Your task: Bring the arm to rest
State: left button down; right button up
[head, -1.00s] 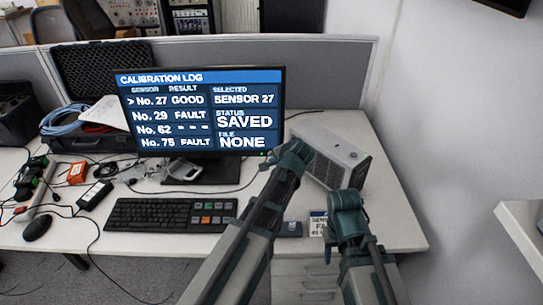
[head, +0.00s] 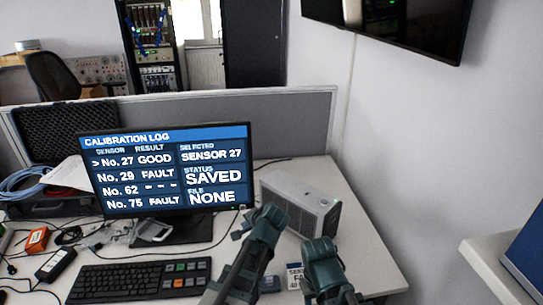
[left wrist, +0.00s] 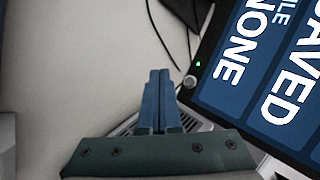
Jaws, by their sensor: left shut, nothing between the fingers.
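My left arm reaches up from the bottom of the head view. Its gripper (head: 243,224) is beside the lower right corner of the monitor (head: 222,200), in front of the grey box. In the left wrist view its two blue fingers (left wrist: 157,98) are together with nothing between them, above the pale desk. The monitor (left wrist: 268,70) stands to their right there. It reads "CALIBRATION LOG", Sensor 27 selected, status SAVED, file NONE; No. 27 is GOOD.
The grey vented box (head: 300,205) stands behind my arms. A sensor label card (head: 295,275) lies between the arms. The keyboard (head: 140,278) is left of them. Cables and small devices clutter the left desk. A white surface (head: 485,255) juts in at right.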

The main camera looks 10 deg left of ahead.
pick_arm(q)
jog(key=s+d+n+g+h+p, duration=0.1)
jog(key=s+d+g+p, duration=0.1)
jog(key=s+d, duration=0.2)
jog(key=s+d+r+n+g+h+p, duration=0.1)
jog(key=s+d+g+h+p, duration=0.1)
jog(key=s, duration=0.8)
jog(key=s+d+r+n+g+h+p, duration=0.1)
jog(key=s+d+n+g+p, duration=0.1)
jog(key=s+d+p, duration=0.2)
jog(key=s+d, duration=0.1)
jog(key=s, duration=0.2)
jog(key=shift+s+d+r+g+h, duration=0.2)
jog(key=shift+d+g+h, duration=0.1)
jog(key=shift+g, duration=0.1)
jog(key=shift+w, duration=0.1)
